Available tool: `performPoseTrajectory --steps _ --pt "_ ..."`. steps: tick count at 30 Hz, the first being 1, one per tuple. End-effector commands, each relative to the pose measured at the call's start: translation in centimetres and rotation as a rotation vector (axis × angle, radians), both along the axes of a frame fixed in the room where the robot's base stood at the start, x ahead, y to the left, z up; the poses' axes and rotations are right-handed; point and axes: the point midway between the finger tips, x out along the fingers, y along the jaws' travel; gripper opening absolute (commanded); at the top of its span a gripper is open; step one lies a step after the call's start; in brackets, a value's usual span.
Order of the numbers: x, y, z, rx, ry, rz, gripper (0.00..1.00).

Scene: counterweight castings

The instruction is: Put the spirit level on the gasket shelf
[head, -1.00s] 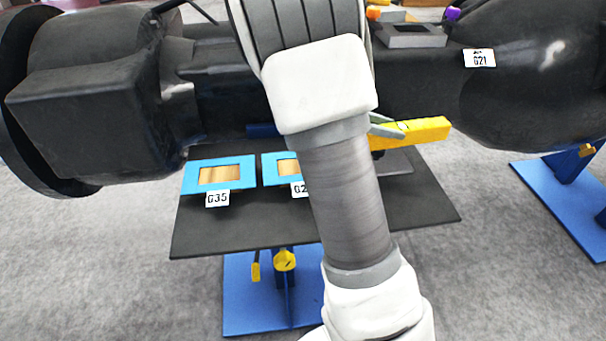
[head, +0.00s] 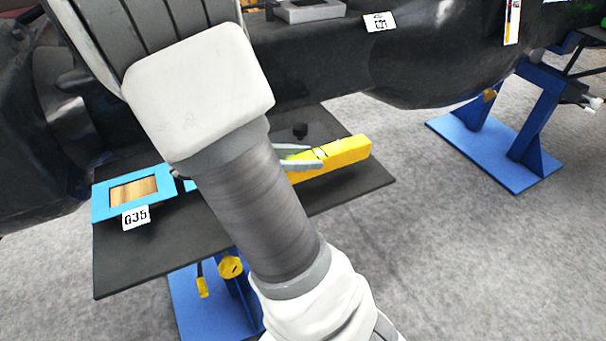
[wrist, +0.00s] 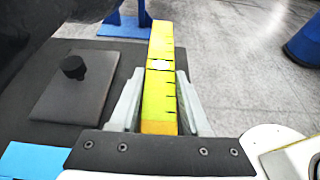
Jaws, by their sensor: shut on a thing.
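The spirit level, a long yellow bar, is in my gripper. In the head view the level (head: 345,155) sticks out to the right of my arm, over the right part of a dark board. In the wrist view the level (wrist: 161,48) points away between the two pale fingers of my gripper (wrist: 160,92), which are shut on it. In the head view my gripper (head: 303,160) is partly hidden by my arm. I cannot tell whether the level touches the board. No label names a gasket shelf; I cannot tell for certain which surface it is.
The dark board (head: 150,255) carries a blue frame (head: 103,203) tagged G35 and, in the wrist view, a grey plate with a black knob (wrist: 73,67). A blue stand (head: 187,300) is below. A large black casting (head: 335,65) tagged G21 runs behind, with a grey tray (head: 312,12) on top.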

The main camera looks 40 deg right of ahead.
Motion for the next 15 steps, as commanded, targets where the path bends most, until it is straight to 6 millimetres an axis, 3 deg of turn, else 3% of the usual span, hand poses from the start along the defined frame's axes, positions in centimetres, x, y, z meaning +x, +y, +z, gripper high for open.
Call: performPoseTrajectory --steps 10,15 --pt "-0.1 0.1 -3.9 -0.002 0.002 -0.001 0.00" --pt "-0.1 0.1 -4.0 -0.001 -0.001 0.000 0.00"
